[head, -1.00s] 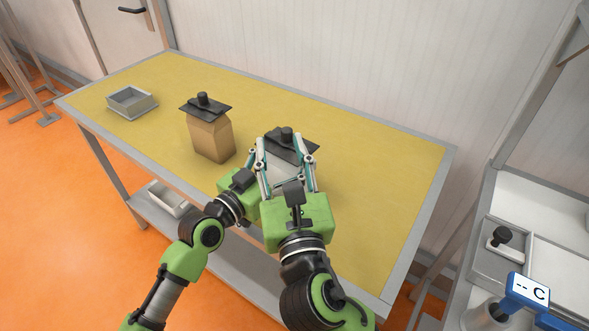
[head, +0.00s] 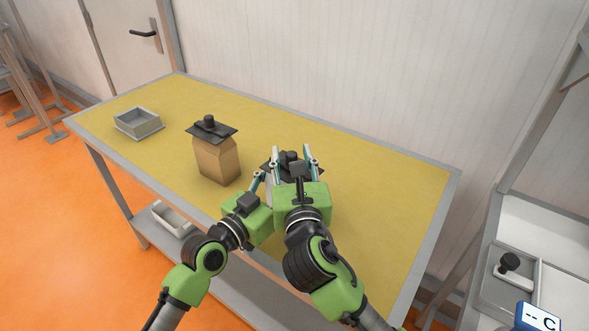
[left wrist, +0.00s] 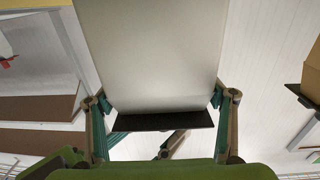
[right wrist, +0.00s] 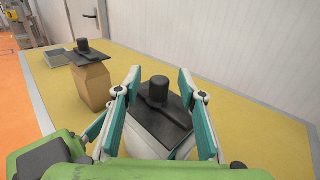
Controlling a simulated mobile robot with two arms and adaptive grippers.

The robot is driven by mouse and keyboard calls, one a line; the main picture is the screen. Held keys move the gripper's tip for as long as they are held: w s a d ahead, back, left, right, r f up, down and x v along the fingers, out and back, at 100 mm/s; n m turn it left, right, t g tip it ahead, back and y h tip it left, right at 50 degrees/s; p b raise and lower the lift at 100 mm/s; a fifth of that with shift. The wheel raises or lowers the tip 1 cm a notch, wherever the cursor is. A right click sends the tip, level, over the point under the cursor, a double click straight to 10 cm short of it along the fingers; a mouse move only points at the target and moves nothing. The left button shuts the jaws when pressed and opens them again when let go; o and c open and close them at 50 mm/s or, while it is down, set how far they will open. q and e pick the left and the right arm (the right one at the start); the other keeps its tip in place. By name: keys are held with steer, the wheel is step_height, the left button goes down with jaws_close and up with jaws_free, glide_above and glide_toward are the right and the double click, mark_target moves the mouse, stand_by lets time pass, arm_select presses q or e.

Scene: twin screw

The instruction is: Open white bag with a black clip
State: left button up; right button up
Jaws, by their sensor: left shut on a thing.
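The white bag (left wrist: 155,50) fills the middle of the left wrist view, upside down there. The black clip (left wrist: 165,121) sits across its top; in the right wrist view it is a dark plate with a round knob (right wrist: 157,92). My left gripper (left wrist: 161,100) is shut on the white bag, one finger on each side, just below the clip. My right gripper (right wrist: 160,74) is open, its teal-padded fingers on either side of the clip's knob with gaps visible. In the head view my right gripper (head: 293,150) hides most of the bag and the left fingers.
A brown bag (head: 217,162) with its own black clip (head: 212,130) stands left of the white bag. A grey tray (head: 138,124) sits at the table's far left. The yellow table (head: 390,190) is clear to the right. A white wall runs behind.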

mark_target(291, 153)
steer(key=shift+w+a, duration=0.1)
steer(key=shift+w, duration=0.25)
jaws_close()
steer(key=shift+r, duration=0.25)
stand_by(0.5)
steer(key=shift+r, duration=0.9)
steer(key=shift+r, duration=2)
arm_select(q)
steer(key=o, duration=1.7)
